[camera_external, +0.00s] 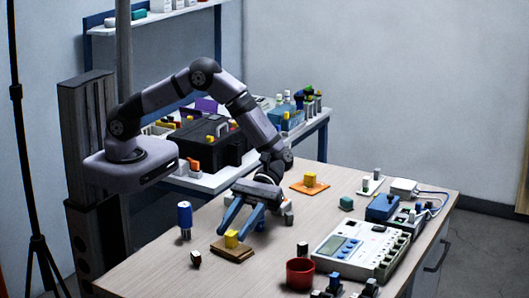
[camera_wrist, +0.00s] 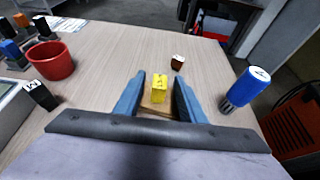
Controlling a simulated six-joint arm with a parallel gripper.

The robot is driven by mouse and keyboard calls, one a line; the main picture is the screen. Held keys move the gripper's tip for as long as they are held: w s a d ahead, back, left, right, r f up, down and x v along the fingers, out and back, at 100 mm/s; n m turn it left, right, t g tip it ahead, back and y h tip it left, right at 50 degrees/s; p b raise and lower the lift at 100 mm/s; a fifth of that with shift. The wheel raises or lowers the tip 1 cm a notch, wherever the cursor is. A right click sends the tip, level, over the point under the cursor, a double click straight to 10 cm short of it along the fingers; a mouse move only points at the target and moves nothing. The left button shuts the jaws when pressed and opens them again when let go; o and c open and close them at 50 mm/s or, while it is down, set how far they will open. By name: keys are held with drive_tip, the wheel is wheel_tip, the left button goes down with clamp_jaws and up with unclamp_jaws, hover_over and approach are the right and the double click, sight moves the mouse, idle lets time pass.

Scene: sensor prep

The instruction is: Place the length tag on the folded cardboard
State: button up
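A small yellow block with a dark mark on it (camera_wrist: 159,88), possibly the length tag, stands on a flat brown piece (camera_wrist: 150,109) that looks like cardboard or wood. In the external view the yellow block (camera_external: 231,239) and brown piece (camera_external: 239,254) are near the table's front left. My gripper (camera_external: 238,224) is open, pointing down toward the block. In the wrist view its blue fingers (camera_wrist: 158,84) are on either side of the block, with gaps visible. A second yellow block (camera_external: 309,180) sits on an orange flat piece (camera_external: 298,187). I cannot tell which flat piece is the folded cardboard.
A blue cylinder (camera_external: 185,220) stands left of the gripper, and a small dark block (camera_external: 196,259) is nearby. A red cup (camera_external: 300,273), another dark block (camera_external: 302,249) and a grey meter device (camera_external: 350,250) are to the right.

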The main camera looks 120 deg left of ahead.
drive_tip(key=shift+r, duration=0.1)
drive_tip(key=shift+r, duration=0.1)
drive_tip(key=b+v, duration=0.2)
drive_tip(key=v, duration=1)
drive_tip(key=s+d+m+y, duration=0.1)
drive_tip(key=s, duration=0.1)
drive_tip(key=s+d+f+m+g+y, duration=0.1)
drive_tip(key=s, duration=0.1)
drive_tip(key=s+d+f+m+y, duration=0.1)
drive_tip(key=shift+s+g, duration=0.3)
drive_tip(key=shift+s, duration=0.1)
drive_tip(key=s+m+y, duration=0.1)
drive_tip(key=s, duration=0.1)
drive_tip(key=s+f+m+y, duration=0.1)
drive_tip(key=s, duration=0.1)
drive_tip(key=s+m+y, duration=0.1)
drive_tip(key=s+m, duration=0.1)
drive_tip(key=shift+d+f+g+y, duration=0.25)
drive_tip(key=shift+f+g+y, duration=0.05)
drive_tip(key=shift+f+y, duration=0.1)
drive_tip(key=s+a+f+m+t+y, duration=0.1)
drive_tip(key=s+a+m+y, duration=0.1)
drive_tip(key=s+m, duration=0.3)
drive_tip(key=s+a+f+m+t+y, duration=0.1)
drive_tip(key=s+a+f+m+y, duration=0.1)
drive_tip(key=s+m+y, duration=0.2)
drive_tip(key=shift+s+m+y, duration=0.3)
drive_tip(key=shift+s+m, duration=0.7)
drive_tip(key=shift+s, duration=0.1)
